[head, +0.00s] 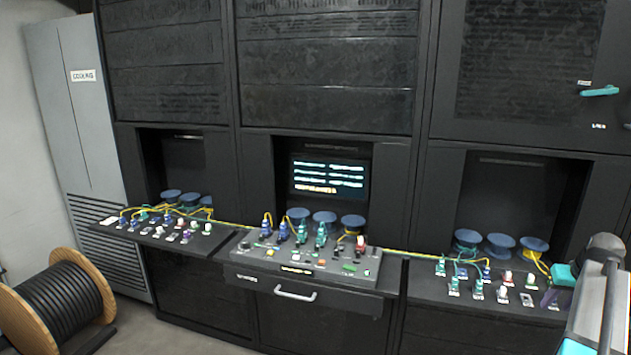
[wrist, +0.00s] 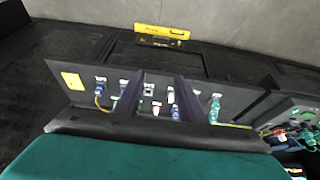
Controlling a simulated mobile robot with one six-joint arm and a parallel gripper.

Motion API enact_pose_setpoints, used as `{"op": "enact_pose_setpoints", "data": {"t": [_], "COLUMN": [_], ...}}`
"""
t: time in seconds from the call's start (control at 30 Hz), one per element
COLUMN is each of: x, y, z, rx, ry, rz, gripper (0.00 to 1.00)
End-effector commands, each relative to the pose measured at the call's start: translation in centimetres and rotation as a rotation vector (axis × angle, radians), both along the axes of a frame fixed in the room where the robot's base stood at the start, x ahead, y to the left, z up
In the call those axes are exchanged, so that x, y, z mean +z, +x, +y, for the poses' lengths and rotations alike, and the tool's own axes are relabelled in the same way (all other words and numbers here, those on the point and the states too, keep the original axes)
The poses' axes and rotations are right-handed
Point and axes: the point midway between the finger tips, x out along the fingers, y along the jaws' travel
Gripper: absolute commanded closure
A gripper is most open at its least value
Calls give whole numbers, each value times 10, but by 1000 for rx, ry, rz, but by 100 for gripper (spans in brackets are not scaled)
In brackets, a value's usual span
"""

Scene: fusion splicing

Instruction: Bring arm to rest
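My gripper (wrist: 158,78) is open in the wrist view, with its two dark purple fingers apart. Nothing seems to be held between them; the connectors seen there are on the panel behind. In the head view my gripper (head: 548,297) is at the far right, over the right end of the right shelf (head: 425,290). Its teal body shows beside the shelf, and my arm partly hides that corner. In the wrist view the shelf panel (wrist: 225,97) with its row of coloured connectors lies beyond the fingertips.
The middle console (head: 340,283) has a drawer handle (head: 295,293), several connectors and a lit screen (head: 328,177) behind. The left shelf (head: 150,237) also holds connectors. Yellow fibre runs between shelves. A cable drum (head: 62,303) stands at lower left. A teal door handle (head: 600,91) sits upper right.

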Motion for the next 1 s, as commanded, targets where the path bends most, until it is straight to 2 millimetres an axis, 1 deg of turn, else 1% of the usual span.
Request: {"op": "enact_pose_setpoints", "data": {"t": [0.13, 0.27, 0.47, 0.57, 0.67, 0.7, 0.77, 0.8, 0.97, 1.0], "x": [-8, -21, -51, -71, -100, -114, -136, -150, -205, -219], "y": [12, 23, 41, 51, 61, 65, 70, 72, 74, 74], "z": [13, 27, 55, 73, 99, 113, 133, 147, 200, 214], "rx": [23, 45, 88, 114, 148, 166, 191, 208, 271, 288], "ry": [5, 16, 40, 56, 77, 89, 104, 114, 149, 158], "rz": [4, 14, 39, 57, 82, 96, 116, 131, 190, 206], "gripper": [63, 63, 63, 63, 63, 63, 63, 63, 63, 63]}}
